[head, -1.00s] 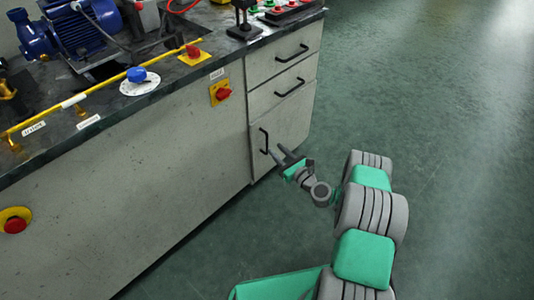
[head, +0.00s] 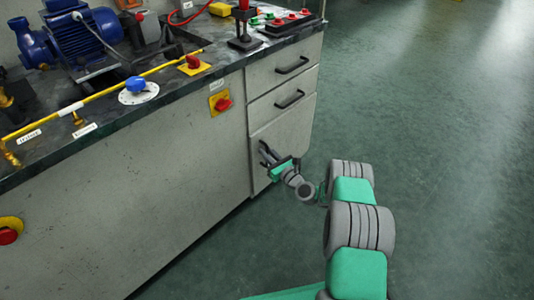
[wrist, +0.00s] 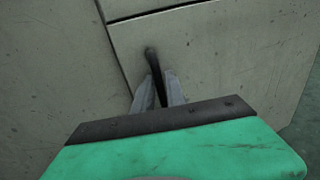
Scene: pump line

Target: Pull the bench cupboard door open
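The bench cupboard door (head: 291,135) is the pale grey panel under two drawers at the right end of the bench. It looks flush with the front, and its face also fills the upper right of the wrist view (wrist: 235,60). Its dark upright bar handle (wrist: 151,56) is near the door's left edge. My gripper (head: 267,153) is at this handle. In the wrist view its two grey fingers (wrist: 159,88) lie close on either side of the bar, apparently shut on it. The lower part of the handle is hidden between the fingers.
Two drawers with dark handles (head: 291,65) sit above the door. A red switch on a yellow plate (head: 221,103) is on the bench front to the left. The bench top holds a blue pump (head: 85,35) and pipes. The green floor (head: 430,130) to the right is clear.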

